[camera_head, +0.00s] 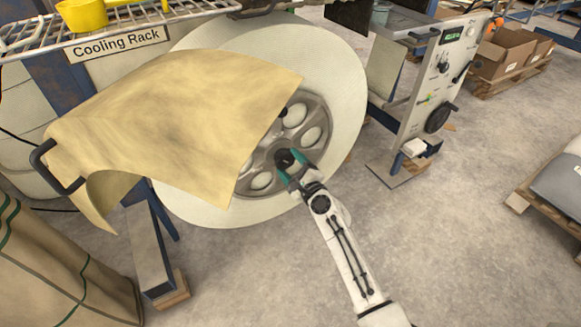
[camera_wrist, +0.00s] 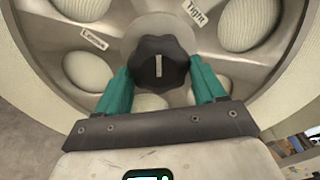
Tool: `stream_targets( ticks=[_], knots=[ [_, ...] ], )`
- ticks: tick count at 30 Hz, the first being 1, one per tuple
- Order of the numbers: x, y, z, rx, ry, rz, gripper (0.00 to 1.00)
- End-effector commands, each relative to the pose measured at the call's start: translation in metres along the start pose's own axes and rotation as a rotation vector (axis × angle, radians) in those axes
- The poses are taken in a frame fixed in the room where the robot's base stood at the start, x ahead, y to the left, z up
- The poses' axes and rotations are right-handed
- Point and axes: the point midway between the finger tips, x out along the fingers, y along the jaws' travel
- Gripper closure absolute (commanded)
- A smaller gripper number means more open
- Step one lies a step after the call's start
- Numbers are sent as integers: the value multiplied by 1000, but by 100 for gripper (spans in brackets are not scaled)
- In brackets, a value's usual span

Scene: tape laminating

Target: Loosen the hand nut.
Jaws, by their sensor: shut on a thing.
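The hand nut (camera_head: 284,157) is a black lobed knob at the hub of a grey spoked wheel plate (camera_head: 268,160) on the large pale roll. In the wrist view the hand nut (camera_wrist: 160,62) has a pale mark standing nearly upright. A label reading "Tight" (camera_wrist: 196,10) is above right of it; a second label (camera_wrist: 93,40), too small to read surely, is at upper left. My gripper (camera_head: 290,172) reaches the hub from below right. Its teal fingers are on either side of the nut, and my gripper is shut on it.
A tan sheet (camera_head: 165,115) drapes over the roll's left part. The cooling rack (camera_head: 130,20) with a yellow container (camera_head: 82,14) is at upper left. A control panel (camera_head: 440,75) stands to the right. Pallets with boxes (camera_head: 502,52) are farther right. Open floor (camera_head: 450,240) lies at lower right.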

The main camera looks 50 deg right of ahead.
Motion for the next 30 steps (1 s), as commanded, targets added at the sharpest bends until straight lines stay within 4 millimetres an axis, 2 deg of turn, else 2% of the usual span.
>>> stream_targets(
  ticks=[30],
  knots=[
    [0,-1,1,-965,-2,2,61]
  ],
)
